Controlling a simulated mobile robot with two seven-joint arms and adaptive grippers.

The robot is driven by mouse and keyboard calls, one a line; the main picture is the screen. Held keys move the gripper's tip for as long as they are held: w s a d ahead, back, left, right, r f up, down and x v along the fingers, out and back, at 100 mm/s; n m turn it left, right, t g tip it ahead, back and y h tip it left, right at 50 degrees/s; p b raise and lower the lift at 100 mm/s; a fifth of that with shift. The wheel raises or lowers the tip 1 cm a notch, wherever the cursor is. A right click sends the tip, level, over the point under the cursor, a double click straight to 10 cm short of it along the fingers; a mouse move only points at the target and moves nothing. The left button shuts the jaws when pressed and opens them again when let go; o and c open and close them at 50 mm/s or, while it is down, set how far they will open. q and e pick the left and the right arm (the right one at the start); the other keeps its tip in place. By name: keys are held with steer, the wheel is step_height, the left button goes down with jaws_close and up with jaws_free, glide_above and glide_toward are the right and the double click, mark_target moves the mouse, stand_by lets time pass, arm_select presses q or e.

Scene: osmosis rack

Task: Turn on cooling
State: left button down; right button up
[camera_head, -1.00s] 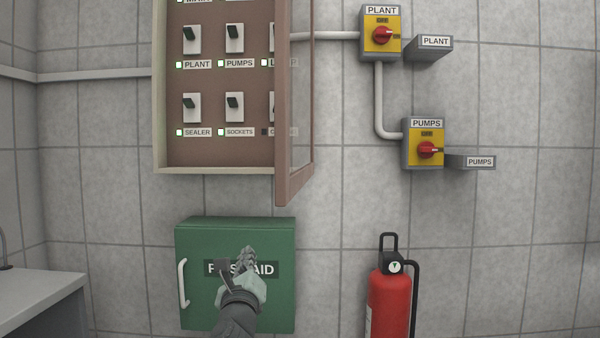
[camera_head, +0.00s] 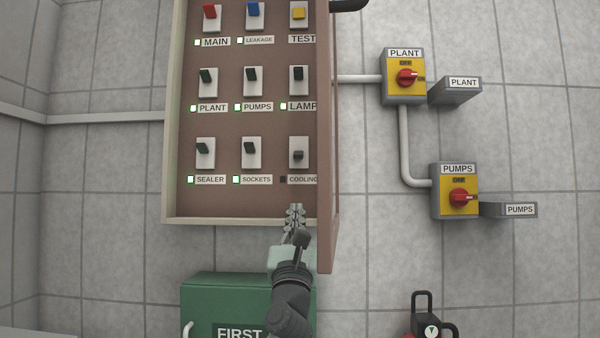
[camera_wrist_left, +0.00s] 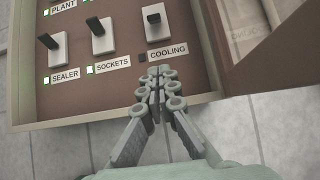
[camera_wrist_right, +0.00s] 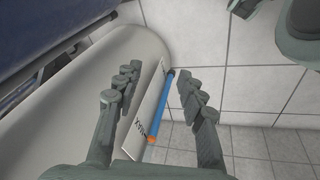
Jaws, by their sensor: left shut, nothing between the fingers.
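The cooling switch (camera_head: 298,154) is at the lower right of the open brown switch panel (camera_head: 225,208). Its black lever points down, and the indicator beside its COOLING label (camera_head: 301,180) is dark. It also shows in the left wrist view (camera_wrist_left: 156,24). My left gripper (camera_head: 294,210) is shut and empty, just below the COOLING label, at the panel's lower edge. In the left wrist view its fingertips (camera_wrist_left: 160,72) lie under the label. My right gripper (camera_wrist_right: 160,85) shows only in its wrist view, with fingers apart and nothing clearly held between them.
The panel's open door (camera_head: 327,150) stands just right of the left gripper. Other switches, such as sockets (camera_head: 251,152), have lit indicators. A green first-aid box (camera_head: 235,295) is below. PLANT (camera_head: 404,80) and PUMPS (camera_head: 455,195) isolators are on the wall at right.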

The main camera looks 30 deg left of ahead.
mark_target(298, 155)
arm_select(q)
steer(key=p+x, duration=0.1)
steer(key=x, duration=0.8)
steer(key=shift+a+r, duration=0.1)
steer(key=shift+a, duration=0.05)
steer(key=r, duration=0.1)
steer(key=r+p, duration=0.1)
steer(key=r, duration=0.1)
steer(key=shift+s+r, duration=0.15)
steer(key=shift+s, duration=0.1)
steer(key=shift+s+d+r+p, duration=0.15)
steer(key=shift+d+r+p, duration=0.15)
steer(key=shift+d+p, duration=0.05)
arm_select(e)
step_height(298, 155, down, 6)
steer(key=shift+w+a, duration=0.2)
steer(key=shift+w, duration=0.25)
steer(key=shift+s, duration=0.1)
